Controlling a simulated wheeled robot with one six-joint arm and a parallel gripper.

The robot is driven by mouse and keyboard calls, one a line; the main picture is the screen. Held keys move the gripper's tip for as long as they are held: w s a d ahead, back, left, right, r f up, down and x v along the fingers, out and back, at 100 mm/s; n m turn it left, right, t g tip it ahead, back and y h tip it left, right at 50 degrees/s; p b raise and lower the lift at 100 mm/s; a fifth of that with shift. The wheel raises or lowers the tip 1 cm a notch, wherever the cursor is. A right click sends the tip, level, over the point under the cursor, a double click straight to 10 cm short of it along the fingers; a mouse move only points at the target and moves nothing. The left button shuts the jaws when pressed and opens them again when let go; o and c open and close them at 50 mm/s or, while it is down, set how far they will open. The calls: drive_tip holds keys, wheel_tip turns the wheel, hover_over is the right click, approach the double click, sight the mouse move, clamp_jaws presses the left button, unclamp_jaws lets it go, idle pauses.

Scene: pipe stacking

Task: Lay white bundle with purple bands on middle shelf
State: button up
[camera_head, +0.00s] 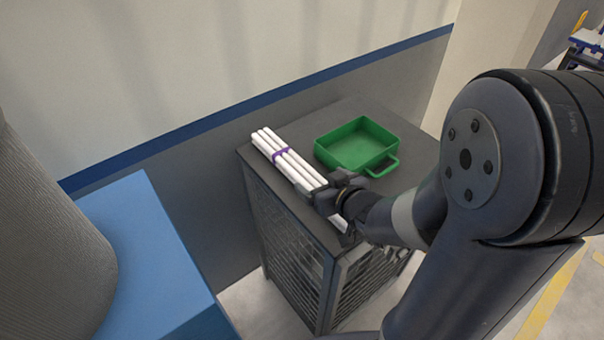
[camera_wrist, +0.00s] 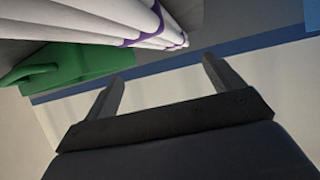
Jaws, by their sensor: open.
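A bundle of white pipes (camera_head: 294,169) with a purple band lies on top of a dark cabinet (camera_head: 395,119), along its left side. Its near part is partly hidden by my gripper (camera_head: 327,196). In the wrist view the bundle (camera_wrist: 100,22) crosses the upper left, with purple bands showing. My gripper (camera_wrist: 162,72) is open there, with only wall visible between its fingers. The bundle shows beyond the fingertips, apart from them in the picture; whether they touch is unclear. I cannot make out a middle shelf in either view.
A green tray with a handle (camera_head: 382,168) sits on the cabinet, right of the bundle, and shows in the wrist view (camera_wrist: 85,65). A blue box (camera_head: 150,240) and a ribbed grey cylinder (camera_head: 45,225) stand at left. A wall with a blue stripe (camera_head: 200,124) is behind.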

sight(302, 170)
drive_tip(key=x, duration=0.4)
drive_tip(key=shift+w+a+f, duration=0.1)
drive_tip(key=shift+w+f, duration=0.1)
drive_tip(key=shift+w, duration=0.05)
drive_tip(key=shift+x, duration=2.6)
drive_tip(key=shift+s+a, duration=0.1)
drive_tip(key=shift+a, duration=0.05)
drive_tip(key=c, duration=1.4)
